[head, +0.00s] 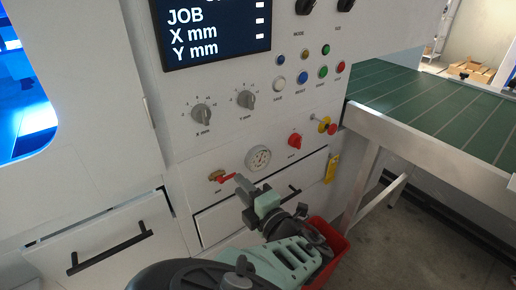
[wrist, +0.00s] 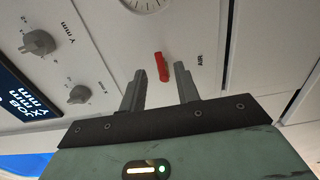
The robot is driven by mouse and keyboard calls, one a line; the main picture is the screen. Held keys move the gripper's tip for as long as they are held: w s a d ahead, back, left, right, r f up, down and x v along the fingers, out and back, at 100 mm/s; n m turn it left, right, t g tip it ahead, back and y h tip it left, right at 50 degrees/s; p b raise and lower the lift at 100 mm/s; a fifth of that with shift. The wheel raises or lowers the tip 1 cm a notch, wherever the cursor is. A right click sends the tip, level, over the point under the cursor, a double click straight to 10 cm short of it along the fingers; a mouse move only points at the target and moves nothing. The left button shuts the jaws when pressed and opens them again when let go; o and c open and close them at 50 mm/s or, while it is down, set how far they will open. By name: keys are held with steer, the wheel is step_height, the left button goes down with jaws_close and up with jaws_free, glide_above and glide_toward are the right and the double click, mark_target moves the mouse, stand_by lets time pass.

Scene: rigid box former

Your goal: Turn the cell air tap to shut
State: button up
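The cell air tap is a red lever on a brass body (head: 216,176), low on the white front panel, left of the round gauge in the head view. Its red lever (wrist: 162,67) also shows in the wrist view, beside the label AIR. My gripper (head: 240,182) is at the right end of the lever in the head view. In the wrist view my gripper (wrist: 160,72) is open, and the lever appears between and just beyond its two fingertips. Neither finger clearly touches the lever. The brass body is not clear in the wrist view.
The gauge (head: 258,158) and a red rotary knob (head: 295,141) are right of the tap. Two grey dials (head: 202,114) sit above. A drawer (head: 216,222) with a black handle is below, near my arm. A red bin (head: 336,243) stands at lower right.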

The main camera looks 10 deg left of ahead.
mark_target(227, 177)
steer(key=x, duration=0.3)
steer(key=shift+w+a, duration=0.1)
steer(key=shift+w, duration=0.05)
jaws_close()
